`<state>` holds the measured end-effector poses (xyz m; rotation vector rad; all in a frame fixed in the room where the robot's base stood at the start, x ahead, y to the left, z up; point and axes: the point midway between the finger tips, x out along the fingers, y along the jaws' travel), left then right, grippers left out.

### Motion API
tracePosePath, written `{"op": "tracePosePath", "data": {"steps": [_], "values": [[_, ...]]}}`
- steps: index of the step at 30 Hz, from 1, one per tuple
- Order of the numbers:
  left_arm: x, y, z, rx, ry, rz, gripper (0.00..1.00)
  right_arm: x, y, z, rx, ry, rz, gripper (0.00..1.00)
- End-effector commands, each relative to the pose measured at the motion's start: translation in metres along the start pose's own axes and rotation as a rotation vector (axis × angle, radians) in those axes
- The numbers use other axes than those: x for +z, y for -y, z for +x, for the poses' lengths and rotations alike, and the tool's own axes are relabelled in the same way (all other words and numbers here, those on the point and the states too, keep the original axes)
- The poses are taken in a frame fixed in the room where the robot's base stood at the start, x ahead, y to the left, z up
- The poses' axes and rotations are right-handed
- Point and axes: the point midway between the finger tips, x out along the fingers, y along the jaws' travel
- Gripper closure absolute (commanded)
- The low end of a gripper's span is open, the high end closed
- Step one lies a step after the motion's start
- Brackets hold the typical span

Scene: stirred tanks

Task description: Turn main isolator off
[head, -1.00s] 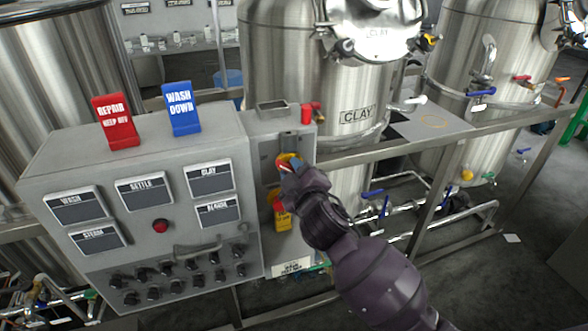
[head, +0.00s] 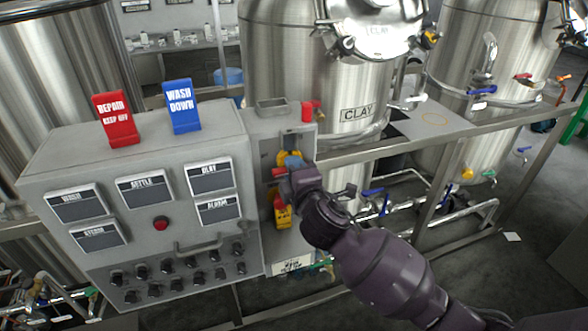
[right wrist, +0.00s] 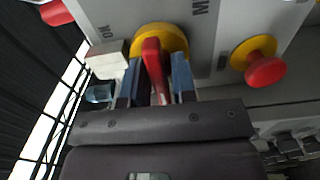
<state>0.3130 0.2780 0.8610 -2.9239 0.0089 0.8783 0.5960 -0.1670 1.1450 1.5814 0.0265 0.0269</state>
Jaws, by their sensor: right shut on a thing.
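The main isolator is a yellow round plate (head: 284,157) with a red handle (head: 279,172) on the grey side panel right of the control box. In the right wrist view the yellow plate (right wrist: 172,38) sits behind the red handle (right wrist: 154,66). My right gripper (head: 286,166) is at the isolator, its blue-tipped fingers on either side of the handle and shut on it. Part of an "ON" mark shows beside the plate. My left gripper is not in view.
A red mushroom button on a yellow base (head: 281,210) sits just below the isolator; it also shows in the wrist view (right wrist: 262,68). The control box (head: 150,190) carries red and blue signs. A steel rail (head: 400,144) and the clay tank (head: 345,75) stand behind.

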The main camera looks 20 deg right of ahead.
Motion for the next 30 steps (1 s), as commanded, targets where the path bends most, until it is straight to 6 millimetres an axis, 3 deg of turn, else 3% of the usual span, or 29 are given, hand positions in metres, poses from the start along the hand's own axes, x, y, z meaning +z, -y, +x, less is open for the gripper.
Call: {"op": "tracePosePath", "data": {"steps": [16, 17, 19, 30], "values": [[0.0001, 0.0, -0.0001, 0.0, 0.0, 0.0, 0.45, -0.0005, 0.0001, -0.0001, 0.0, -0.001, -0.027, 0.98], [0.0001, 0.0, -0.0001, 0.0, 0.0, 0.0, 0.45, -0.0005, 0.0001, -0.0001, 0.0, -0.001, -0.027, 0.73], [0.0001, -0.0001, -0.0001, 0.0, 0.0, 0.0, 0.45, -0.0005, 0.0001, -0.0001, 0.0, -0.001, -0.027, 0.62], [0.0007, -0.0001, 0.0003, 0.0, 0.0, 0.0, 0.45, -0.0002, 0.0006, -0.0039, -0.001, -0.001, -0.025, 0.61]]}}
